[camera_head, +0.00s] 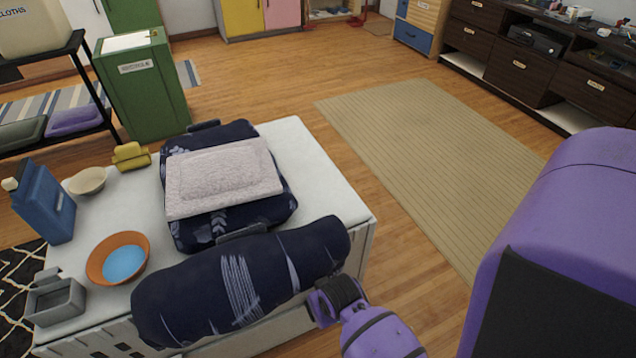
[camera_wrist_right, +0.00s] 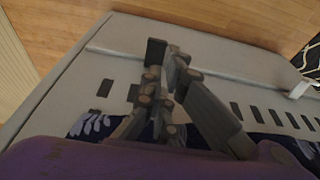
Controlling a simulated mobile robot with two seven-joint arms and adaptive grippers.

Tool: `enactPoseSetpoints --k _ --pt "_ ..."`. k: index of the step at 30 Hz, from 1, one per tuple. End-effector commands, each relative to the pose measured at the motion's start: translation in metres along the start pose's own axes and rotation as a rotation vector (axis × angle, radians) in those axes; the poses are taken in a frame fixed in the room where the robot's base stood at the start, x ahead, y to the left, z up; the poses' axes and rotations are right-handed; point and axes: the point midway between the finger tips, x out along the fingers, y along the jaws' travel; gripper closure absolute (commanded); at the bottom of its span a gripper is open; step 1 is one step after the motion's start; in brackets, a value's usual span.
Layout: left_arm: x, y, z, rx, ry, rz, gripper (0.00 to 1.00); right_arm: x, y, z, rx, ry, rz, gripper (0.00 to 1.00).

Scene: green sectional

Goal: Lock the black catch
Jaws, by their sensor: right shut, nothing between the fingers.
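A navy leaf-patterned case (camera_head: 283,205) lies on the white slatted bench with a pale fluffy cushion on top. A dark piece (camera_head: 203,126) sits at its far edge and a dark grey piece (camera_head: 241,233) at its near edge; I cannot tell which is the black catch. A rounded navy patterned part (camera_head: 185,300) bulges at the bench's near side. My right gripper (camera_head: 335,293) is beside that part's right end, partly hidden; contact is unclear. In the wrist view the right gripper (camera_wrist_right: 166,55) is shut and empty over the bench's pale slotted side (camera_wrist_right: 215,70). My left gripper is out of view.
The bench top (camera_head: 325,175) also holds an orange bowl (camera_head: 102,270) with blue inside, a beige bowl (camera_head: 86,181), a blue jug (camera_head: 45,203), a grey container (camera_head: 55,300) and a yellow object (camera_head: 130,157). A green bin (camera_head: 150,95) stands behind. The rug (camera_head: 430,150) is clear.

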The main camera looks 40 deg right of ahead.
Motion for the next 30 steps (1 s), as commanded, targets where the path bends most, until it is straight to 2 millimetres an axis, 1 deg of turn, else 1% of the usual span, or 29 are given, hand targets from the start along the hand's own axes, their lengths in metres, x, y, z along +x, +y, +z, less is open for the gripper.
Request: enactPoseSetpoints --k 9,12,16,18,22,30 --pt "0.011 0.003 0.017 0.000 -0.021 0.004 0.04 0.067 0.000 0.002 -0.001 -0.005 0.000 1.00" --pt "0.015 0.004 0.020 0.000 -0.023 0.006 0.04 0.087 0.000 0.002 0.000 -0.005 0.001 1.00" --pt "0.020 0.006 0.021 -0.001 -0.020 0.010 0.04 0.109 0.000 0.002 0.000 -0.003 0.001 1.00" --pt "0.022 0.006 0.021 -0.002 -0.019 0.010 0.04 0.118 0.000 0.002 0.000 -0.003 0.001 1.00" --pt "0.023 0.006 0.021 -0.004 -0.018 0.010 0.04 0.128 0.001 0.002 0.000 -0.002 0.001 1.00" --pt "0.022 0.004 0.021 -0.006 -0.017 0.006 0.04 0.130 0.001 0.001 0.000 0.000 0.001 1.00"
